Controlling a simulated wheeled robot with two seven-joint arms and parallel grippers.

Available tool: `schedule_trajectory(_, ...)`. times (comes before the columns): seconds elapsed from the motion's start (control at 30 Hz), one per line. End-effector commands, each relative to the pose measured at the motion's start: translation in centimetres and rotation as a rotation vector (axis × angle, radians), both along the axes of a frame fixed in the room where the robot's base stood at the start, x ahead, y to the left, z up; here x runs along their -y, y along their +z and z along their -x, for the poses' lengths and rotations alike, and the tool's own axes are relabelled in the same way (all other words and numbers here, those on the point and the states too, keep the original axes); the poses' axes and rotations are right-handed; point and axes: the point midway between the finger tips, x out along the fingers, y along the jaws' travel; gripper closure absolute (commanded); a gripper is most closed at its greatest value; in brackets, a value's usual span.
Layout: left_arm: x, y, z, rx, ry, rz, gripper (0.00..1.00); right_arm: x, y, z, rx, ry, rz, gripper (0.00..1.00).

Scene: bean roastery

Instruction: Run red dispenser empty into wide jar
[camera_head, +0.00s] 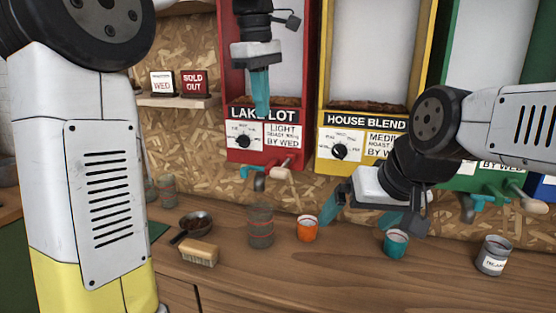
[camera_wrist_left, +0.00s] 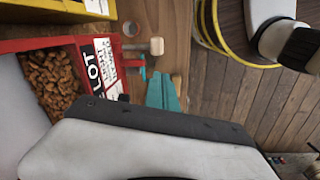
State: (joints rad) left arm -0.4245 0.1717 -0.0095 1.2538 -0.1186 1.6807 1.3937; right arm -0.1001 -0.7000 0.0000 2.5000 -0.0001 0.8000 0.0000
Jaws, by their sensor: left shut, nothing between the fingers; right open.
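The red dispenser (camera_head: 265,118), labelled LAKE LOT, hangs on the chipboard wall with brown beans behind its window. The beans also show in the left wrist view (camera_wrist_left: 52,80). Its spout has a teal lever and a wooden knob (camera_head: 280,174). My left gripper (camera_head: 261,110) is shut and empty, pointing down in front of the dispenser, above the spout. My right gripper (camera_head: 368,215) is open and empty, low over the counter below the yellow dispenser.
An orange cup (camera_head: 307,230) and a teal cup (camera_head: 396,243) stand right of the jar, the teal one close to my right gripper. A labelled grey tin (camera_head: 493,256) is at far right. The front counter is clear.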

Motion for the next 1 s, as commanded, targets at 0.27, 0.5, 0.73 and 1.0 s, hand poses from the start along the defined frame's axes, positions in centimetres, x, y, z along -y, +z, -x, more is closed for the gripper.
schedule_trajectory(0.27, 3.6, 0.9, -1.9, -0.079, 0.223, -0.046, 1.0, 0.0, 0.0, 0.0, 0.0, 0.0, 0.0, 0.01)
schedule_trajectory(0.5, 4.0, 1.0, -2.1, -0.088, 0.26, -0.055, 1.0, 0.0, 0.0, 0.0, 0.0, 0.0, 0.0, 0.01)
schedule_trajectory(0.73, 4.0, 0.9, -2.0, -0.089, 0.258, -0.054, 1.0, 0.0, 0.0, 0.0, 0.0, 0.0, 0.0, 0.01)
schedule_trajectory(1.0, 3.9, -1.8, -1.9, -0.09, 0.256, -0.055, 1.0, 0.0, 0.0, 0.0, 0.0, 0.0, 0.0, 0.01)
